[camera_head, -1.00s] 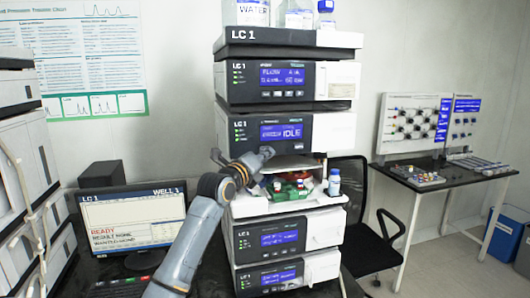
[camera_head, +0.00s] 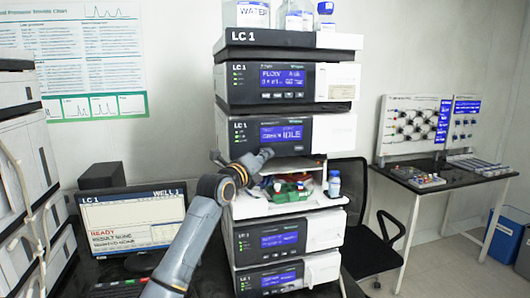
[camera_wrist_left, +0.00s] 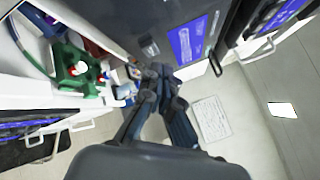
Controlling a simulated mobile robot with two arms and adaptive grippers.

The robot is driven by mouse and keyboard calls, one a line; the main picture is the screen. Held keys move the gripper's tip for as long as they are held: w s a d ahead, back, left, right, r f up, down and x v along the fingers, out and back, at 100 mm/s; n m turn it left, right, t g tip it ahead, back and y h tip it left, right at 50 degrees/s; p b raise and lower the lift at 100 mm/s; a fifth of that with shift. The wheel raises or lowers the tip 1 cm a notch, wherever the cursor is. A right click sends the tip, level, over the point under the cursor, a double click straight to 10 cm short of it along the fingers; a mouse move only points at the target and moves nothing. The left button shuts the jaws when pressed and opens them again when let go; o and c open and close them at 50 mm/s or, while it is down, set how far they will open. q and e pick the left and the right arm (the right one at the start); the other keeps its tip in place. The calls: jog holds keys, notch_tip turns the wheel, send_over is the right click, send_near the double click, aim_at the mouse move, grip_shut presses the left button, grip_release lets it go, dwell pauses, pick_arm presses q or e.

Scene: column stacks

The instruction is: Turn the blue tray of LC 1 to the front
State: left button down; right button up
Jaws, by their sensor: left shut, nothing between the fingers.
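The LC 1 stack (camera_head: 285,130) stands in the middle of the head view, with an open bay (camera_head: 270,212) below the module reading IDLE. Inside, a green tray (camera_head: 290,194) with red-and-white-topped items faces the front. A small part of the blue tray (camera_head: 266,182) shows at the left of the bay. In the left wrist view the green tray (camera_wrist_left: 80,75) lies at left, with the blue tray (camera_wrist_left: 43,18) beside it and a red tray (camera_wrist_left: 95,48) partly hidden. My left gripper (camera_head: 266,154) is shut and empty at the upper left of the bay. My right gripper is not in view.
A small bottle with a blue cap (camera_head: 334,184) stands at the right of the bay's shelf. Solvent bottles (camera_head: 291,17) stand on top of the stack. A monitor (camera_head: 132,222) is at left, and a black chair (camera_head: 373,235) and side table (camera_head: 435,180) are at right.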

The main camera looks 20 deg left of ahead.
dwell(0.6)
pick_arm(q)
jog(key=shift+w+a, duration=0.25)
jog(key=shift+w, duration=0.1)
jog(key=shift+w+a, duration=0.2)
jog(key=shift+w, duration=0.15)
dwell(0.8)
jog(key=shift+s, duration=0.1)
jog(key=shift+s+d, duration=0.4)
jog(key=shift+s, duration=0.25)
jog(key=shift+s+d+p, duration=0.2)
jog(key=shift+s+d, duration=0.55)
jog(key=shift+s, duration=0.3)
jog(key=shift+s+d+p, duration=0.2)
jog(key=shift+s+d, duration=0.5)
jog(key=shift+s, duration=0.3)
